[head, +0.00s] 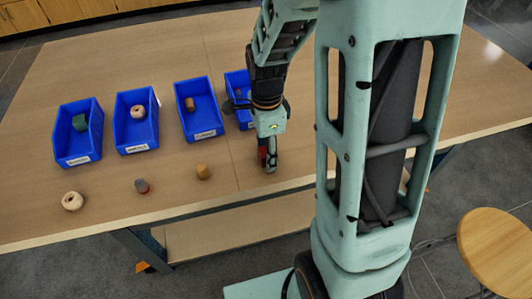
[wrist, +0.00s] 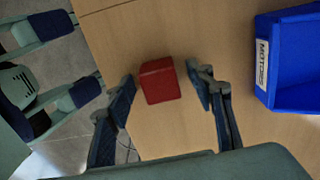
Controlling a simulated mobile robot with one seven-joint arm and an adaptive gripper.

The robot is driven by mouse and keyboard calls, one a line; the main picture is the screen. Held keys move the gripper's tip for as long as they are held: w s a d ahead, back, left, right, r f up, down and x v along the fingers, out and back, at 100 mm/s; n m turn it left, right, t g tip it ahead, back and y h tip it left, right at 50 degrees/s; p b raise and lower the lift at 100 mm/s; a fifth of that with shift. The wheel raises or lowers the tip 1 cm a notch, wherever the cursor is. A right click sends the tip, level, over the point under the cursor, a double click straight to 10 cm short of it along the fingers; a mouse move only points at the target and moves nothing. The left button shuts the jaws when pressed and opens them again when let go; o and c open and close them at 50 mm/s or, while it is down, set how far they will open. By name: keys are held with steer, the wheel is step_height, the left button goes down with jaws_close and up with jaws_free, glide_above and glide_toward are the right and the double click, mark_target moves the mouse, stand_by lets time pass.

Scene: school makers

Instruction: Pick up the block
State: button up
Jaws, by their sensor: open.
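The block is a red cube (wrist: 159,81) on the wooden table. In the wrist view it lies between the two fingertips of my gripper (wrist: 166,88), with a gap on both sides. In the head view a bit of the red block (head: 262,154) shows beside my gripper (head: 267,160), which points down near the table's front edge. My gripper hides most of the block there. My gripper is open and does not hold the block.
Blue bins (head: 73,159) stand in a row behind, several holding small items; one blue bin (wrist: 268,90) shows at right in the wrist view. A beige ring (head: 73,201), a grey-red cylinder (head: 142,186) and a tan cylinder (head: 203,172) lie left of my gripper. A stool (head: 497,245) stands right.

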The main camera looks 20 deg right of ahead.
steer(key=shift+c, duration=0.2)
steer(key=c, duration=1.1)
steer(key=shift+r, duration=0.15)
